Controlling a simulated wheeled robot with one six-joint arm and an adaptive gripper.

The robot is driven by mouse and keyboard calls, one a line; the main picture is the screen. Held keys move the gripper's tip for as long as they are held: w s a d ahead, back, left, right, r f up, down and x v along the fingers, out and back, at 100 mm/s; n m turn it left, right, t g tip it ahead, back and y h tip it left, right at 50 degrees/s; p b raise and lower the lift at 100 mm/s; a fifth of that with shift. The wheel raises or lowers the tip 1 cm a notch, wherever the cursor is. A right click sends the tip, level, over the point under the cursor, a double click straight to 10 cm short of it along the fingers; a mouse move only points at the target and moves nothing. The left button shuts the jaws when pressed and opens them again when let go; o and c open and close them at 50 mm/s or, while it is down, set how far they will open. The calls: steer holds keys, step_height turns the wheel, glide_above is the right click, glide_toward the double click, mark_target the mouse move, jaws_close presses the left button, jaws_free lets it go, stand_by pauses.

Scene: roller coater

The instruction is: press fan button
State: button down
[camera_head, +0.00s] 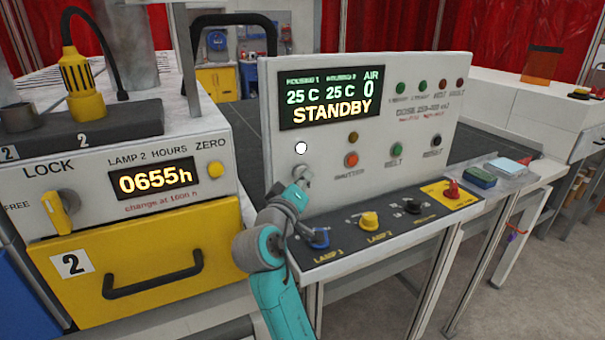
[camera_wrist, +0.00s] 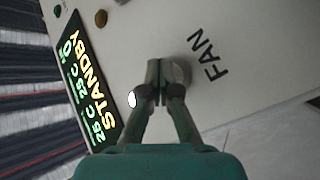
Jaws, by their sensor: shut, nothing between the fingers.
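The fan button (camera_wrist: 184,72) is a pale round knob on the upright white panel, beside the black word FAN in the wrist view. My fingertips cover part of it there. My gripper (camera_wrist: 165,70) is shut and empty, with its tips in front of the button. I cannot tell whether they touch it. In the head view my gripper (camera_head: 301,180) is at the panel's lower left, just below a lit white lamp (camera_head: 301,148). It hides the FAN label there. The display (camera_head: 330,97) reads STANDBY, with AIR at 0.
Shutter, belt and reset buttons (camera_head: 352,160) sit to the right. A yellow drawer (camera_head: 110,285) with a black handle stands at left.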

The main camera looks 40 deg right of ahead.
steer(key=shift+s+a, duration=0.2)
steer(key=shift+s, duration=0.6)
steer(key=shift+s, duration=0.1)
steer(key=shift+s+a, duration=0.25)
steer(key=shift+s, duration=0.5)
steer(key=shift+s+a, duration=0.2)
steer(key=shift+s, duration=0.6)
steer(key=shift+s+a, duration=0.25)
steer(key=shift+s, duration=0.5)
